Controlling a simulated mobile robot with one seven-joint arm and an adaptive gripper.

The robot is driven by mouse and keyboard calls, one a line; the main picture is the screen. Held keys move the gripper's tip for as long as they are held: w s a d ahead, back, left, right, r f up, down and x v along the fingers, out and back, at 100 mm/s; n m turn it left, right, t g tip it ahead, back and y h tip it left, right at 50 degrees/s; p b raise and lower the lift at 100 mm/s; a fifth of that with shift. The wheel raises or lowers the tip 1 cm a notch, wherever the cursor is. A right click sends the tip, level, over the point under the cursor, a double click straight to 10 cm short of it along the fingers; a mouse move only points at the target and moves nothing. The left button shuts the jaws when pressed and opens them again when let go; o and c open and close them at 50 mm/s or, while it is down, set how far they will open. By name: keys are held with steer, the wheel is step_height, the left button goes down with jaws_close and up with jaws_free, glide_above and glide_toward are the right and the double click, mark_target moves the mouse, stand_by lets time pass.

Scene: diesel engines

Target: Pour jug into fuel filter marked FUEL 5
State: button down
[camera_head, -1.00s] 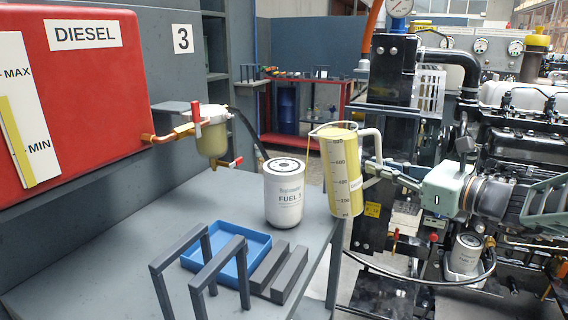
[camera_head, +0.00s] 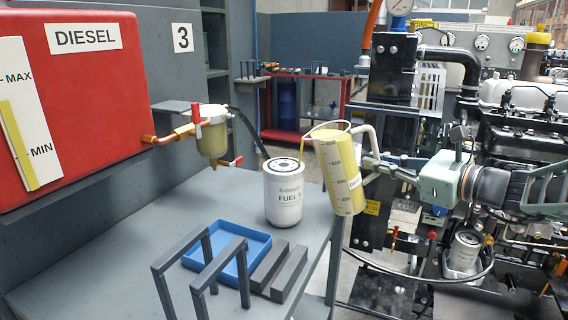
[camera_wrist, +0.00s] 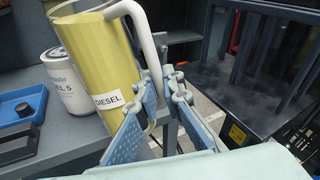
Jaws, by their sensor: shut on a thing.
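The white fuel filter marked FUEL 5 (camera_head: 284,200) stands upright on the grey bench, its dark top with openings facing up. It also shows at the left of the wrist view (camera_wrist: 66,88). The clear jug of yellow diesel (camera_head: 340,178) is held above and right of the filter, tilted left with its spout near the filter's top. A thin yellow stream runs from the spout down toward the filter top. My gripper (camera_head: 372,165) is shut on the jug's white handle. In the wrist view the jug (camera_wrist: 90,70) shows a DIESEL label, and my fingers (camera_wrist: 160,98) are around the handle.
A blue tray (camera_head: 262,238), dark grey bars (camera_head: 288,272) and grey bracket frames (camera_head: 215,262) lie in front of the filter. A red diesel tank (camera_head: 95,90) and a bowl-shaped filter (camera_head: 212,138) are at left. The engine (camera_head: 510,140) stands at right.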

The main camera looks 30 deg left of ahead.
mark_target(373, 131)
steer(key=shift+s+a+r+n+h+p, duration=0.2)
steer(key=shift+r+n+h+p, duration=0.1)
steer(key=shift+r+n+p, duration=0.15)
steer(key=shift+s+a+r+n+h+p, duration=0.1)
steer(key=shift+a+r+n+h+p, duration=0.1)
steer(key=shift+r+n+h+p, duration=0.25)
stand_by(2.1)
steer(key=shift+n+h, duration=0.35)
steer(key=shift+n, duration=0.05)
steer(key=shift+s+a+r+p, duration=0.1)
steer(key=shift+a+r+p, duration=0.05)
steer(key=shift+r+p, duration=0.55)
steer(key=shift+s+a+r+p, duration=0.15)
steer(key=shift+a+r+p, duration=0.05)
steer(key=shift+r+p, duration=0.45)
steer(key=shift+s+a+r+p, duration=0.1)
steer(key=shift+a+r+p, duration=0.05)
steer(key=shift+r+p, duration=0.55)
stand_by(0.5)
steer(key=shift+s+a+r+n+t+h+p, duration=0.15)
steer(key=shift+r+n+t+h+p, duration=0.25)
steer(key=shift+p, duration=0.45)
stand_by(1.2)
